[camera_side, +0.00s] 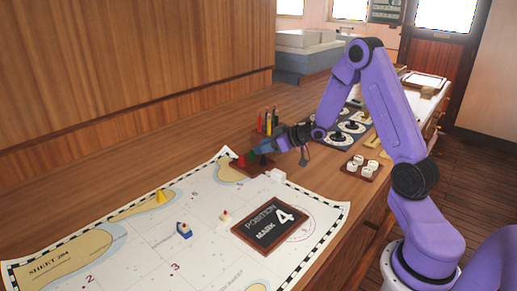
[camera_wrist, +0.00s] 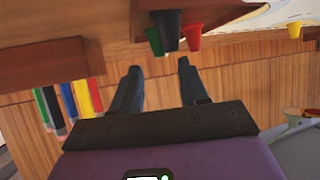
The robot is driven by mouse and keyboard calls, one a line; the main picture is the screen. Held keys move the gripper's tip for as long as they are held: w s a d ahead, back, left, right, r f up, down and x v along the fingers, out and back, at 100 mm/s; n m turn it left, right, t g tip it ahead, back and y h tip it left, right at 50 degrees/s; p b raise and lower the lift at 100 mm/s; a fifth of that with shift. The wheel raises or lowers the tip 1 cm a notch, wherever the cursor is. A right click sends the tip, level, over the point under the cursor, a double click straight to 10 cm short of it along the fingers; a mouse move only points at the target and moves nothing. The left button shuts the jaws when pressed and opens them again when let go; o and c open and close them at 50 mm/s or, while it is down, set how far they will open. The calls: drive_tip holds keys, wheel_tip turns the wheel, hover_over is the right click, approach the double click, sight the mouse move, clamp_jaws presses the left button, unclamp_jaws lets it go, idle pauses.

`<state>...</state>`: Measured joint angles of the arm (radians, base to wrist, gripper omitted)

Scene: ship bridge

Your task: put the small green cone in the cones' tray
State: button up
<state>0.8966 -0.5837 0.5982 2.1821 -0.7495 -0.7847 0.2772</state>
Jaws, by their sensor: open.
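The small green cone (camera_wrist: 154,41) stands beside a black cone (camera_wrist: 168,30) and a red cone (camera_wrist: 193,36) in the inverted wrist view. All three appear to stand on the brown cones' tray (camera_wrist: 225,14); the black cone partly hides the green one. In the side view the red cone (camera_side: 240,161) is on the tray (camera_side: 250,170) at the chart's far corner, and the green cone is hard to separate from my fingers. My gripper (camera_side: 268,148) is at the tray, open. In the wrist view its fingers (camera_wrist: 157,76) are apart with nothing between them.
A yellow cone (camera_side: 161,197), a blue block piece (camera_side: 183,230) and a position sign (camera_side: 270,231) are on the chart (camera_side: 130,240). Colored pens (camera_side: 268,122) stand behind my gripper. A small tray of white pieces (camera_side: 361,168) lies to the right.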

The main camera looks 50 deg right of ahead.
drive_tip(key=v, duration=0.9)
drive_tip(key=s+a+n+g+h, duration=0.1)
drive_tip(key=s+a+n+g, duration=0.2)
drive_tip(key=a, duration=0.6)
drive_tip(key=s+a+n+g, duration=0.15)
drive_tip(key=s+a, duration=0.25)
drive_tip(key=a, duration=0.4)
drive_tip(key=s+a+r+n+g+h, duration=0.1)
drive_tip(key=s+a+n+g, duration=0.1)
drive_tip(key=s, duration=0.9)
drive_tip(key=s+a+r+n+g, duration=0.1)
drive_tip(key=s+a+n+g, duration=0.2)
drive_tip(key=s, duration=0.9)
drive_tip(key=shift+a+g+h, duration=0.35)
drive_tip(key=shift+g+h, duration=0.05)
drive_tip(key=shift+g, duration=0.65)
